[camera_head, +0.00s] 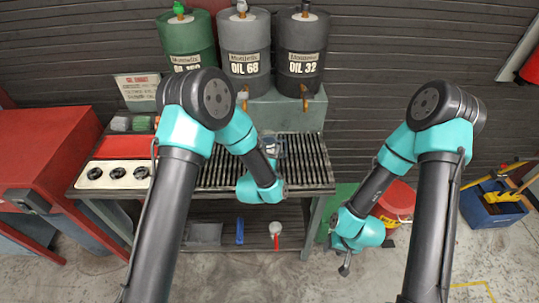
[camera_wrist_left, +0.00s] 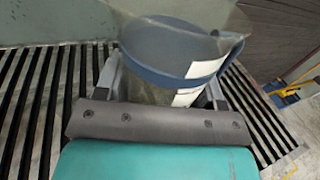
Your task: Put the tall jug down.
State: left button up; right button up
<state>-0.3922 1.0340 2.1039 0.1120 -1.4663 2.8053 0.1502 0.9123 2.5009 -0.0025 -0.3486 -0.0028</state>
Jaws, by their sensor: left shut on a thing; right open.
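The tall jug is a clear vessel with a blue rim and a blue handle. In the left wrist view the jug (camera_wrist_left: 165,48) fills the upper middle, its handle at the right. My left gripper (camera_wrist_left: 163,88) is shut on the jug, one finger on each side. In the head view the jug (camera_head: 273,146) is small and partly hidden by my left arm, over the slatted bench top (camera_head: 312,165). I cannot tell whether its base touches the slats. My right gripper (camera_head: 345,264) is open and empty, low over the floor, right of the bench.
Three oil drums, marked OIL 68 (camera_head: 245,60), OIL 32 (camera_head: 302,60) and a green one (camera_head: 188,42), stand behind the bench. Their brass taps hang over its back. Knobs (camera_head: 117,173) sit at the bench's left. A red bucket (camera_head: 395,200) stands on the right.

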pick_arm(q)
jog(key=shift+c, duration=0.8)
jog(key=shift+r, duration=0.1)
jog(key=shift+r, duration=0.85)
jog(key=s+r, duration=0.3)
jog(key=s, duration=1.3)
jog(key=shift+a, duration=0.15)
